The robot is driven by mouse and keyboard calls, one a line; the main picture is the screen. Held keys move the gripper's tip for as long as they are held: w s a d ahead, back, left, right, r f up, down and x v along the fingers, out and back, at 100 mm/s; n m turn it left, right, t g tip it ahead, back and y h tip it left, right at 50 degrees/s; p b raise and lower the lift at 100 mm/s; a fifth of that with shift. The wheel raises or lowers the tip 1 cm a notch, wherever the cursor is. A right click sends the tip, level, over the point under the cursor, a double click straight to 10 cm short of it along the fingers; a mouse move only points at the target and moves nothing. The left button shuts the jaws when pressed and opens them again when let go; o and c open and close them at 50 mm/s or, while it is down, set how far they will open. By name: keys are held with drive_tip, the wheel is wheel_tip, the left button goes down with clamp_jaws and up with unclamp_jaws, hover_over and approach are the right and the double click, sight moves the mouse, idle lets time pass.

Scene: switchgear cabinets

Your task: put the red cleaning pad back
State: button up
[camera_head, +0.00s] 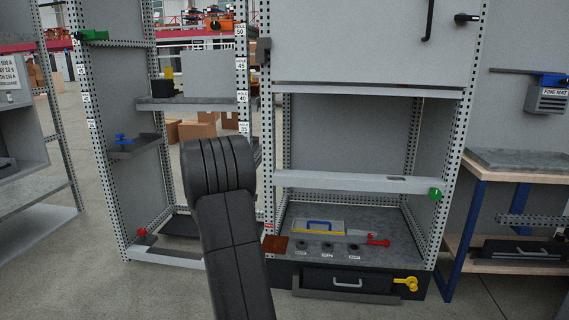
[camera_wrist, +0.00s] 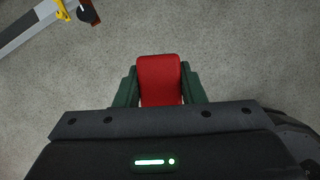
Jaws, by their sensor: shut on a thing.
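The red cleaning pad (camera_wrist: 160,80) is a rounded red block in the wrist view. My gripper (camera_wrist: 160,88) is shut on it, with a dark green finger at each side. The floor lies below the pad. In the head view my black arm rises in front of the cabinets, and neither the gripper nor the held pad can be made out there.
The middle cabinet has a lower shelf (camera_head: 325,222) with a yellow-and-blue item, a red-handled item (camera_head: 377,241) and a reddish-brown flat piece (camera_head: 275,244). A grey crossbar (camera_head: 350,182) spans above. A yellow handle (camera_head: 407,283) juts out below. Bare floor lies in front.

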drive_tip(key=s+d+f+m+g+y, duration=0.1)
drive_tip(key=s+d+f+m+g, duration=0.4)
drive_tip(key=m, duration=1)
drive_tip(key=s+d+m+g+y, duration=0.1)
drive_tip(key=s+d+m+g, duration=0.45)
drive_tip(key=m, duration=0.95)
drive_tip(key=s+d+r+t+p, duration=0.1)
drive_tip(key=s+r+t+p, duration=0.1)
drive_tip(key=r+p, duration=2.3)
drive_tip(key=shift+s+d+r+p, duration=0.2)
drive_tip(key=shift+s+p, duration=0.3)
drive_tip(key=shift+p, duration=5.45)
